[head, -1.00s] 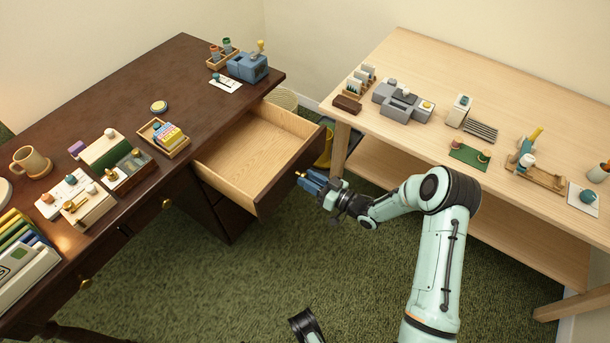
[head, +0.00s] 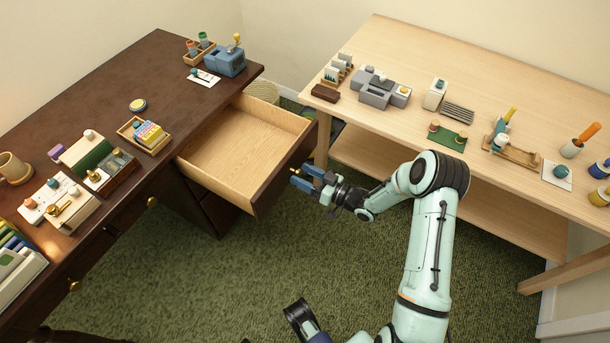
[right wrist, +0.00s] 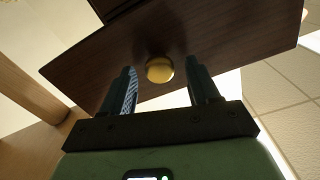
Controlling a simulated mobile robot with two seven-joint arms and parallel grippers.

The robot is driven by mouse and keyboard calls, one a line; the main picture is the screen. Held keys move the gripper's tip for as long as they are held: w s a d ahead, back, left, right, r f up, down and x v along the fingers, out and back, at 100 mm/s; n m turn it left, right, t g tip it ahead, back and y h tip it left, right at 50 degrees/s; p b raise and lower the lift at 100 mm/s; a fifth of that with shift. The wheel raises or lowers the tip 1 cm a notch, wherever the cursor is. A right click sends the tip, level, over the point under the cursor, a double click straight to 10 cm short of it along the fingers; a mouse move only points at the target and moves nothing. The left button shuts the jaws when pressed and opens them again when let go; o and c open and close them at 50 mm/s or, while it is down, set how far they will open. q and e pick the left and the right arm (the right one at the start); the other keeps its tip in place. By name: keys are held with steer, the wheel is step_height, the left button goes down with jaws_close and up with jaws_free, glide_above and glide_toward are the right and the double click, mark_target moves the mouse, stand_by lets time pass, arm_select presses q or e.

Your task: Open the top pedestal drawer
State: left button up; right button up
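The top pedestal drawer (head: 232,150) of the dark wooden desk (head: 110,95) stands pulled well out, its pale interior empty. Its dark front (head: 285,175) faces my right gripper and also fills much of the right wrist view (right wrist: 225,45). A round brass knob (right wrist: 159,69) is on that front. My right gripper (head: 303,178) is at the knob. In the right wrist view its two fingers (right wrist: 160,92) are apart, with the knob showing in the gap between them and clear space on both sides.
A pale wooden table (head: 470,80) with a lower shelf stands to the right, close to the drawer's right corner. Several small items sit on both tabletops. Green carpet (head: 200,280) is clear in front of the desk.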

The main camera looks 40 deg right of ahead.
arm_select(q)
steer(key=shift+s+d+r+g+p, duration=0.2)
steer(key=shift+s+d+r+p, duration=0.1)
steer(key=shift+s+r+p, duration=0.3)
steer(key=shift+s+d+r+g+p, duration=0.2)
steer(key=shift+s+d+r+p, duration=0.15)
steer(key=shift+s, duration=0.3)
arm_select(e)
steer(key=v, duration=1.3)
steer(key=shift+s, duration=0.2)
arm_select(q)
steer(key=shift+a+r, duration=0.1)
arm_select(e)
steer(key=shift+w, duration=0.1)
